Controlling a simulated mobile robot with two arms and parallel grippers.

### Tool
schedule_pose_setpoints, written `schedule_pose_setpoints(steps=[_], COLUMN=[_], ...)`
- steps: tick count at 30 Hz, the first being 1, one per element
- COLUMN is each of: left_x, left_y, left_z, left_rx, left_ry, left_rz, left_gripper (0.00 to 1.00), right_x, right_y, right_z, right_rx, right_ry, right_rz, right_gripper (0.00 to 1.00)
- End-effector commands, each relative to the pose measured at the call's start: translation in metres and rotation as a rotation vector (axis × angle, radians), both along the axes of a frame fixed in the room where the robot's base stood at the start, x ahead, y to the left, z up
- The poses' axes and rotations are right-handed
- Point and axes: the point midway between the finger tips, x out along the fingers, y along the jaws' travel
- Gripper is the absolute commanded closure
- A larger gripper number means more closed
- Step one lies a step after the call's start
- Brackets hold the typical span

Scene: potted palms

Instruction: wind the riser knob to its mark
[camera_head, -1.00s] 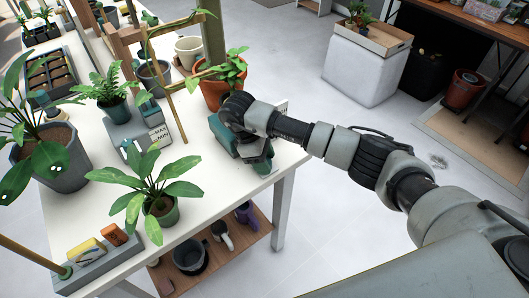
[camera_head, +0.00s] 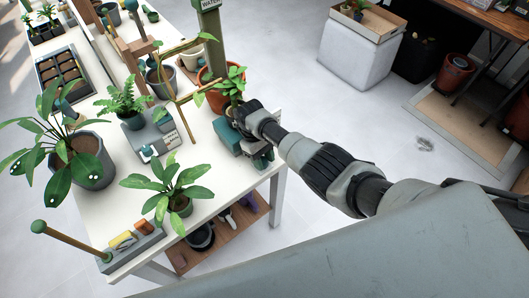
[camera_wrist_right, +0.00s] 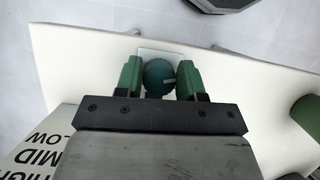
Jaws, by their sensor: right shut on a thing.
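The dark teal round knob (camera_wrist_right: 158,76) shows in the right wrist view with a short pale line on its face, in front of a small white plate. My right gripper (camera_wrist_right: 160,70) has its two green fingers closed on the knob's sides. In the head view my right gripper (camera_head: 262,158) is over the table's right edge, beside a teal block (camera_head: 228,133); the knob is hidden there. A white card (camera_wrist_right: 38,150) with upside-down LOW, MID and HIGH lettering shows in the wrist view. I cannot tell which level the knob stands at. My left gripper is out of view.
The white table (camera_head: 105,205) carries several potted plants. A broad-leaved plant (camera_head: 170,185) stands in front, and a terracotta pot (camera_head: 216,94) stands behind my right gripper. A wooden shelf (camera_head: 228,232) with pots lies below.

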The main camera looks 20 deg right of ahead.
Motion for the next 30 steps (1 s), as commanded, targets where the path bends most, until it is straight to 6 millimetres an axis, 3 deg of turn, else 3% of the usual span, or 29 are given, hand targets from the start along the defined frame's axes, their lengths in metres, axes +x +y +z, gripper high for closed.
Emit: schedule_pose_setpoints(steps=[7, 23, 24, 28, 30], left_x=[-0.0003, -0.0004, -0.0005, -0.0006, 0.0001], left_y=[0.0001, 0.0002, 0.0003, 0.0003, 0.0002], left_z=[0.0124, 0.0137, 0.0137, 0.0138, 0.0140], left_rx=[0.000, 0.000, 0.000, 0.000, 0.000], left_ry=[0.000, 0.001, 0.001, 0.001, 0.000], left_rz=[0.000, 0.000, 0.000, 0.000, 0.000], left_gripper=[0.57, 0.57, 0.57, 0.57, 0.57], right_x=[-0.0030, -0.0031, -0.0031, -0.0023, -0.0014], right_y=[0.0048, 0.0057, 0.0057, 0.0054, 0.0050], right_z=[-0.0035, -0.0058, -0.0058, -0.0049, -0.0040], right_rx=[0.012, 0.013, 0.013, 0.012, 0.011], right_ry=[0.003, 0.001, 0.001, 0.001, -0.002], right_rz=[-0.042, -0.051, -0.051, -0.049, -0.049], right_gripper=[0.85, 0.85, 0.58, 0.38, 0.37])
